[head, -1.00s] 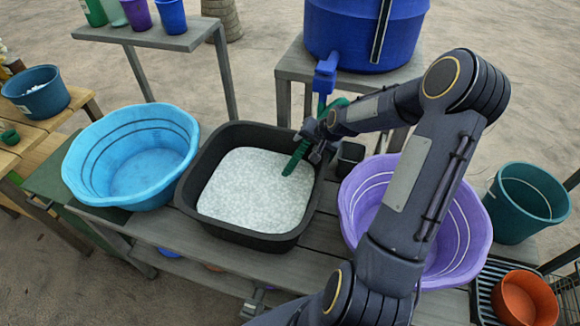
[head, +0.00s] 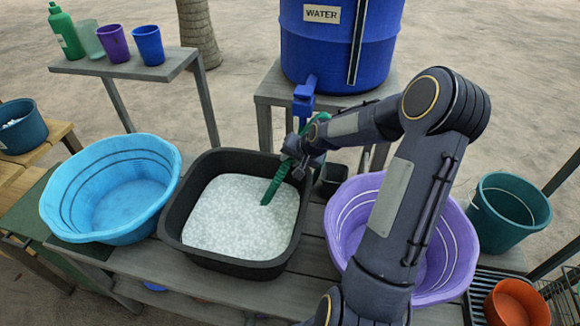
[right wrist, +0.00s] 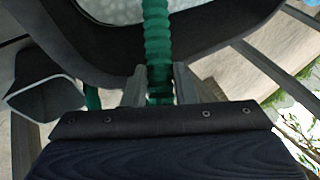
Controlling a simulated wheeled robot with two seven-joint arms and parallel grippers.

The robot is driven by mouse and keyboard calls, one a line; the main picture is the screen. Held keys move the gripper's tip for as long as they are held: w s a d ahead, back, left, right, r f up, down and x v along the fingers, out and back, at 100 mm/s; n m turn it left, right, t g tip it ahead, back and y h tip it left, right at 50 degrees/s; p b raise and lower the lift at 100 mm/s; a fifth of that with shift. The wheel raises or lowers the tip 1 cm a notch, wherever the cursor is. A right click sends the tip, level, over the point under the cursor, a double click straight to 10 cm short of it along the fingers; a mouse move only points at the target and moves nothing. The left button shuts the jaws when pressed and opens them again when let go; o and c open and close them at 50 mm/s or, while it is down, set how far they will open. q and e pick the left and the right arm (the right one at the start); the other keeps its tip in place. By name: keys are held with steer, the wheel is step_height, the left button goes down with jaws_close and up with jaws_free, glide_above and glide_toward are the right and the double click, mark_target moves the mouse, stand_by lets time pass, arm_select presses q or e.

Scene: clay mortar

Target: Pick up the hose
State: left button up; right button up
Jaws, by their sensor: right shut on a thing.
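The green ribbed hose (head: 274,185) hangs from near the blue spigot (head: 304,97), and its free end points down over the black tub (head: 190,262). My right gripper (head: 298,160) is shut on the hose near the tub's back right rim. In the right wrist view the hose (right wrist: 157,45) runs between the two fingers of the gripper (right wrist: 158,88), and the black tub's rim lies beyond. Part of the hose behind the gripper is hidden by my arm. My left gripper is not in view.
White granular material fills the black tub. A blue basin (head: 110,190) stands left of it and a purple basin (head: 345,222) right, partly behind my arm. The blue water barrel (head: 300,55) stands behind. A small black container (head: 332,178) sits beside the gripper.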

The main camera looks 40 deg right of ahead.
steer(key=s+a+r+b, duration=0.2)
steer(key=s+a+r, duration=0.6)
steer(key=a+r, duration=0.3)
steer(key=d+r+p, duration=0.5)
steer(key=d+r, duration=0.1)
steer(key=shift+w+d+r, duration=0.15)
steer(key=shift+w+r, duration=0.1)
steer(key=shift+r, duration=0.15)
